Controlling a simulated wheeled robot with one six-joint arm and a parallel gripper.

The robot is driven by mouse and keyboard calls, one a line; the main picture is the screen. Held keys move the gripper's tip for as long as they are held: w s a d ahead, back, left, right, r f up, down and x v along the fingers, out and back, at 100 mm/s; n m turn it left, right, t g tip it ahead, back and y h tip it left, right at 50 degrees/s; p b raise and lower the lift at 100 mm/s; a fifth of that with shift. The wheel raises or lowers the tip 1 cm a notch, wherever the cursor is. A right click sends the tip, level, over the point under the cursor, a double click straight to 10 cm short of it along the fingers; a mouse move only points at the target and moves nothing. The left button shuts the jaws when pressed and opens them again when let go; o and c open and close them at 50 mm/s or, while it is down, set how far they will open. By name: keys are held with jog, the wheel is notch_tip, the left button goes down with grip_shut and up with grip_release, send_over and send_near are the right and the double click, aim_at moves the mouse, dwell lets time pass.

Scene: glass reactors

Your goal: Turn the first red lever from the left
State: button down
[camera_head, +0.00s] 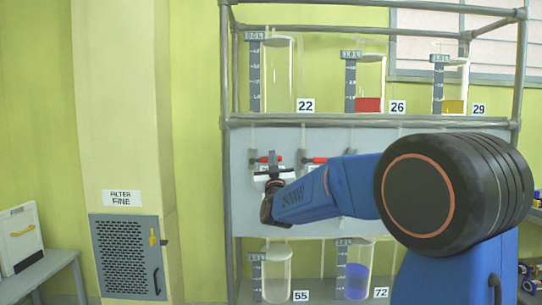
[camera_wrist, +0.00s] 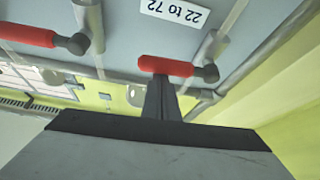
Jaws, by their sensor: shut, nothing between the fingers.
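The first red lever from the left (camera_head: 267,159) lies level on the grey panel, under cylinder 22. In the wrist view, which is upside down, this red lever (camera_wrist: 165,66) is just beyond my fingertips, with its dark pivot to its right. My gripper (camera_head: 272,165) is in front of this lever, and its two dark fingers (camera_wrist: 162,86) are shut together with nothing between them. The fingertips overlap the lever's edge in the picture; I cannot tell if they touch it. A second red lever (camera_head: 316,160) is to the right, and it also shows in the wrist view (camera_wrist: 28,35).
The grey panel (camera_head: 243,190) sits in a metal frame (camera_head: 226,90). Glass cylinders stand above and below it, including 22 (camera_head: 278,75) and 72 (camera_head: 357,275). A pipe (camera_wrist: 270,42) runs close to the lever. A filter cabinet (camera_head: 125,255) stands left.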

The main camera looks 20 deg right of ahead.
jog(key=shift+f, duration=0.35)
dwell(0.4)
jog(key=shift+r, duration=0.15)
jog(key=s+a, duration=0.3)
jog(key=s, duration=0.6)
jog(key=s+a+f+n+g+y, duration=0.35)
jog(key=s+f+g+y, duration=0.45)
jog(key=s+f, duration=0.85)
jog(key=s+f+g, duration=0.3)
jog(key=s+f, duration=0.2)
jog(key=s, duration=0.4)
jog(key=s+d+f+m+g+h, duration=0.1)
jog(key=s+f+g, duration=0.2)
jog(key=s+f, duration=0.3)
jog(key=s+d+f+m+g, duration=0.1)
jog(key=s+f+g, duration=0.3)
jog(key=s, duration=0.8)
notch_tip(320, 180, down, 2)
jog(key=shift+f+h, duration=0.1)
jog(key=shift+h, duration=0.3)
